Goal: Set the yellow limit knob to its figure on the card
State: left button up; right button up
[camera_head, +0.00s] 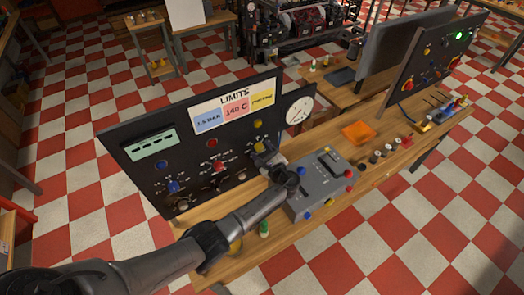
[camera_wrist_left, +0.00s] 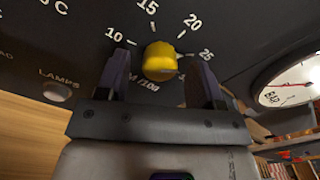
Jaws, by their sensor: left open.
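The yellow limit knob (camera_wrist_left: 160,62) is on the black panel, inside a white scale marked 10, 15, 20 and 25. My left gripper (camera_wrist_left: 162,78) is open, with one finger on each side of the knob. Gaps show between knob and fingers. I cannot tell where the knob points. In the head view my left gripper (camera_head: 268,157) is at the panel's right part and mostly hides the knob. The LIMITS card (camera_head: 234,105) is on the panel's top, with blue, pink and yellow fields. The pink one reads 140 C; the yellow figure is too small to read.
A blue knob (camera_head: 174,186) and a red knob (camera_head: 218,166) are left of my gripper. A round gauge (camera_head: 299,108) is at the panel's right edge. A grey control box (camera_head: 318,186) stands close by on the wooden bench. An orange sheet (camera_head: 358,133) lies farther right.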

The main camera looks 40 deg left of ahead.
pick_arm(q)
jog(key=b+v, duration=0.1)
jog(key=v, duration=1.2)
jog(key=shift+d+b, duration=0.25)
jog(key=shift+b, duration=0.15)
